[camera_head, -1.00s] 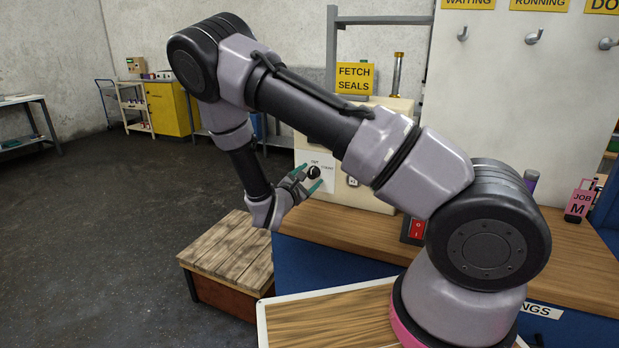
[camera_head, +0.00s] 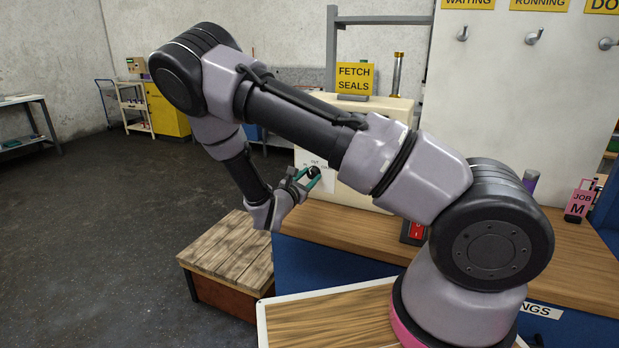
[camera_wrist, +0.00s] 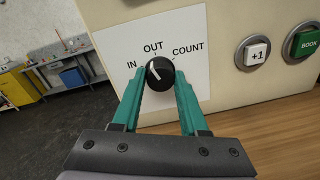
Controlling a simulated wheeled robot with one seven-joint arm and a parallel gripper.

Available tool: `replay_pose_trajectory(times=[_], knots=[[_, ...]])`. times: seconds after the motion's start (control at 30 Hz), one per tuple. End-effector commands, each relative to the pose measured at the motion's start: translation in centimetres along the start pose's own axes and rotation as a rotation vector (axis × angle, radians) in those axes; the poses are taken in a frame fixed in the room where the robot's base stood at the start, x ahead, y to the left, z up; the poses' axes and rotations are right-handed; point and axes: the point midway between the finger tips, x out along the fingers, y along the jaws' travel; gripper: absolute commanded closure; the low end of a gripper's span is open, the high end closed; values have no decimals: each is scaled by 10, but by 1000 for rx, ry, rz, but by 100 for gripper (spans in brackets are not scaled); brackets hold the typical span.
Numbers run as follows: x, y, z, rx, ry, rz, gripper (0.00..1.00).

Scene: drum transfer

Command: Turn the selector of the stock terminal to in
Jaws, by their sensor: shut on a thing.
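The stock terminal (camera_head: 378,104) is a cream box on the wooden bench. Its round black selector knob (camera_wrist: 160,74) sits on a white plate (camera_wrist: 196,84) marked IN, OUT and COUNT. The knob's white line points up and left, between the IN and OUT marks as far as I can tell. My gripper (camera_wrist: 160,80) has its two teal fingers on either side of the knob and is shut on it. In the head view, my gripper (camera_head: 308,178) is at the terminal's front, and my arm hides part of that front.
A white +1 button (camera_wrist: 257,52) and a green BOOK button (camera_wrist: 306,44) are right of the plate. A red switch (camera_head: 416,230) stands on the bench (camera_head: 340,235). A slatted wooden crate (camera_head: 232,250) stands below my gripper. Open floor lies to the left.

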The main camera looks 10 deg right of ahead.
Motion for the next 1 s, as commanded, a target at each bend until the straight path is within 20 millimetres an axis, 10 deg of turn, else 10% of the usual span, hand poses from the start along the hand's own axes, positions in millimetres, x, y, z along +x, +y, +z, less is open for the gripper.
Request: replay_pose_trajectory(times=[1.0], knots=[[-1,-1,-2,-696,-25,22,100]])
